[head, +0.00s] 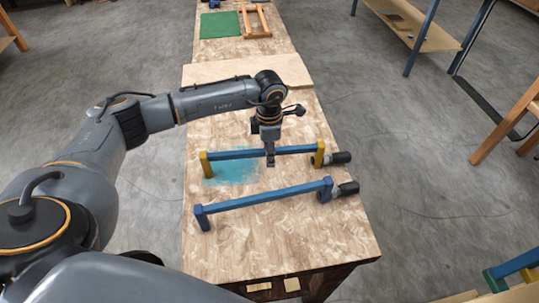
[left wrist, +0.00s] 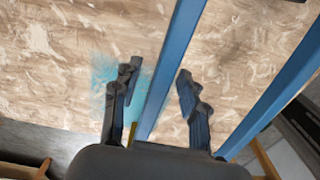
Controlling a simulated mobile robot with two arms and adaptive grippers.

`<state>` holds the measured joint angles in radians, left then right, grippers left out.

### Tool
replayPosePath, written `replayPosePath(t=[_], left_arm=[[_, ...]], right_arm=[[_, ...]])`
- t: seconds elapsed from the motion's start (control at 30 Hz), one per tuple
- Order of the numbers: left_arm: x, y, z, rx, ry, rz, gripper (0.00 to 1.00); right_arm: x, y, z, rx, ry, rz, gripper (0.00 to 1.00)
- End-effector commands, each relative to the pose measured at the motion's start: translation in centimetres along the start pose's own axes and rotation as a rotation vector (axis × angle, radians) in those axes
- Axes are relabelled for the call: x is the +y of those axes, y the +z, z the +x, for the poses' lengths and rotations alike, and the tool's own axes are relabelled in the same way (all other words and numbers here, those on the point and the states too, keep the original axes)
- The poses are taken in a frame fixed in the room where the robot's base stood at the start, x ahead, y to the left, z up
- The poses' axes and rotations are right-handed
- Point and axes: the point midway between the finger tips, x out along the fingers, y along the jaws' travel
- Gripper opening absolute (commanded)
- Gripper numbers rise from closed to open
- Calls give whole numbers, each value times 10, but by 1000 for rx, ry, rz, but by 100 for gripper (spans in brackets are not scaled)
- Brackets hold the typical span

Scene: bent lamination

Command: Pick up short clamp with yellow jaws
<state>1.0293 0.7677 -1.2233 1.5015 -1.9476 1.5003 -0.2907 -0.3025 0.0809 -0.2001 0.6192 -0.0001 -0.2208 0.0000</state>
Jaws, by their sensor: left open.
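The short clamp with yellow jaws (head: 237,154) lies on the wooden table, with a blue bar, yellow ends and a dark handle at its right. My left gripper (head: 270,158) points down at the middle of its bar. In the left wrist view, the open fingers (left wrist: 158,90) are on either side of the blue bar (left wrist: 177,60), with gaps to both sides. How deep the fingertips reach beside the bar is hard to tell. My right gripper is not in view.
A longer clamp with blue jaws (head: 265,197) lies nearer to me, roughly parallel; it also shows in the left wrist view (left wrist: 280,92). A teal patch (head: 230,175) marks the table (head: 300,235). A bare board (head: 215,73) lies beyond.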

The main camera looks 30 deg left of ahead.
Motion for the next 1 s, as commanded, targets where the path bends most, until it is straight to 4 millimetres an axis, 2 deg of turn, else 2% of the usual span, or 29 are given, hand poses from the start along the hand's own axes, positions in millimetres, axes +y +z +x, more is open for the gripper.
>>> replayPosePath(t=[0.03,0.07,0.2,0.27,0.73,0.93,1.0], left_arm=[[0,0,0,0,0,0,43],[0,0,0,0,0,0,39],[0,0,0,0,0,0,11],[0,0,0,0,0,0,0],[1,1,-7,-3,3,-1,0],[2,1,-29,-6,6,-1,0],[-8,0,-42,-6,4,3,0]], right_arm=[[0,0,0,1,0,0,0],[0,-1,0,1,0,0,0],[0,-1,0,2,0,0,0],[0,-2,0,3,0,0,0],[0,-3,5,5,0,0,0],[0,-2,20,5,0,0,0],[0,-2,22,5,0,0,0]])
